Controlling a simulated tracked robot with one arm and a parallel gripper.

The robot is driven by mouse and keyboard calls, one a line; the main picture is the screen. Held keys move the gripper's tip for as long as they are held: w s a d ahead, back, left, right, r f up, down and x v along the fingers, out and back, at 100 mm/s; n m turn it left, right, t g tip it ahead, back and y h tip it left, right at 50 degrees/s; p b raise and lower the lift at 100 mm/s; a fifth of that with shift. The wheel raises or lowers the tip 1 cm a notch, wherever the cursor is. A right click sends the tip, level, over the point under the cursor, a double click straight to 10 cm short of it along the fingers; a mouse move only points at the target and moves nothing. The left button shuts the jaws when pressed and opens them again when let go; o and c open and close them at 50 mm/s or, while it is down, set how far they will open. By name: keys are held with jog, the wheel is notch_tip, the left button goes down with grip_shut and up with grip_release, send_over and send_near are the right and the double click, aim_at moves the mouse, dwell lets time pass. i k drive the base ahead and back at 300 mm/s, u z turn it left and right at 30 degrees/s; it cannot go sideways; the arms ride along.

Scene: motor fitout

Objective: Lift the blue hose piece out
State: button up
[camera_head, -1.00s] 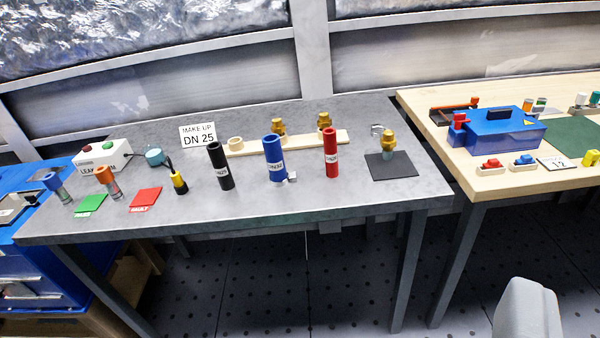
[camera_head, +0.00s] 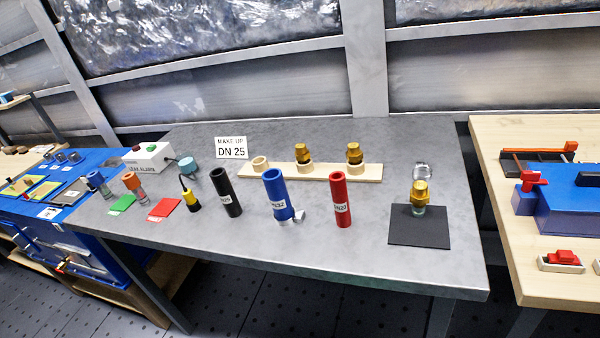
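The blue hose piece (camera_head: 277,193) stands upright on the grey metal table, between a black hose piece (camera_head: 226,192) on its left and a red hose piece (camera_head: 340,198) on its right. It carries a white label that seems to read DN32. A small silver clamp-like part (camera_head: 297,216) lies at its foot on the right; I cannot tell whether they touch. My gripper is not in view.
A wooden strip (camera_head: 330,172) with brass fittings stands behind the hoses, near a "MAKE UP DN 25" sign (camera_head: 231,148). A black mat (camera_head: 420,230) with a brass-topped fitting is at right. Red (camera_head: 164,209) and green (camera_head: 122,204) pads lie left. The table's front strip (camera_head: 250,252) is clear.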

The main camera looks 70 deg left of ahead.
aim_at(279, 197)
jog(key=u, duration=0.35)
jog(key=i, duration=0.85)
jog(key=u, duration=0.6)
